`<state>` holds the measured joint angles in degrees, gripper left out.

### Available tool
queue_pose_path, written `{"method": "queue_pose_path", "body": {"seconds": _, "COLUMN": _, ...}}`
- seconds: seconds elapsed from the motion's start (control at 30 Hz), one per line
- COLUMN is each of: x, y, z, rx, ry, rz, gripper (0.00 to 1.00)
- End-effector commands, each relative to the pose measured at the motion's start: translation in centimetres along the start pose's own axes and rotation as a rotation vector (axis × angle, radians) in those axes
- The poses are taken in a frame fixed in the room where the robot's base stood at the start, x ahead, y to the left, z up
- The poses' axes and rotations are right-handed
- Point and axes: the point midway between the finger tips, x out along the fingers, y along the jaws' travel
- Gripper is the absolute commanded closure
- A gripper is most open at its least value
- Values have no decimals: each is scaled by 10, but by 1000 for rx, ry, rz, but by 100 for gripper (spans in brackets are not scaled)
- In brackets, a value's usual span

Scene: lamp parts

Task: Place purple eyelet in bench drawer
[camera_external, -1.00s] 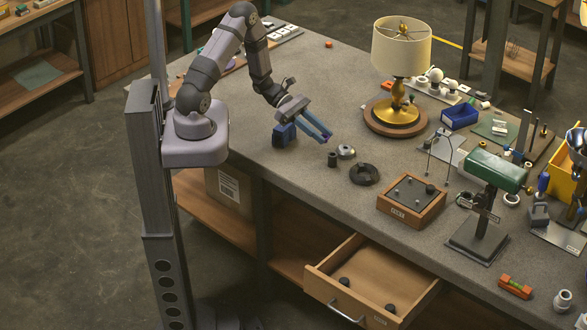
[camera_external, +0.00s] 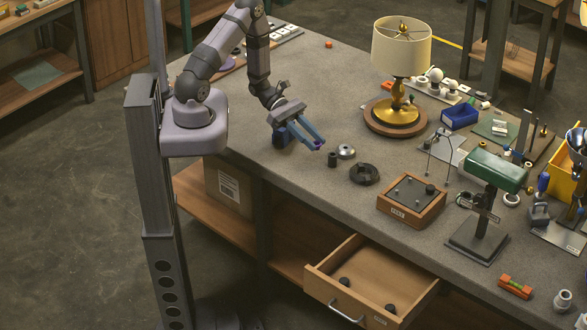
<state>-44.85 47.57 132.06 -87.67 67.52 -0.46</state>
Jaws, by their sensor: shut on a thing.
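My gripper (camera_external: 317,146) is over the grey bench top, left of the small dark cylinder, with its fingers pointing down and to the right. It is shut on the purple eyelet (camera_external: 319,148), which shows only as a tiny purple spot at the fingertips. Most of the eyelet is hidden by the fingers. The bench drawer (camera_external: 372,262) is pulled open below the bench's front edge, right of and lower than my gripper. Two small dark round pieces lie in it, and much of its wooden floor is bare.
A dark cylinder (camera_external: 332,160), a silver disc (camera_external: 346,152) and a black ring (camera_external: 364,174) stand close to the right of my gripper. A wooden box (camera_external: 412,200) sits above the drawer. The gold lamp (camera_external: 399,75) stands behind. The bench front edge left of the drawer is clear.

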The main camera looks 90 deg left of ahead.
Motion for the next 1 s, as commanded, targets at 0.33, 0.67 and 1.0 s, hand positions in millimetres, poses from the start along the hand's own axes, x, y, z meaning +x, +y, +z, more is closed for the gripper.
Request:
{"method": "queue_pose_path", "body": {"seconds": 0.33, "x": -89, "y": 78, "z": -88, "rx": -127, "ry": 1, "rz": 323, "gripper": 95}}
{"method": "queue_pose_path", "body": {"seconds": 0.67, "x": -224, "y": 120, "z": -163, "rx": -303, "ry": 1, "rz": 747, "gripper": 95}}
{"method": "queue_pose_path", "body": {"seconds": 1.0, "x": -358, "y": 127, "z": -204, "rx": -513, "ry": -2, "rz": 1245, "gripper": 95}}
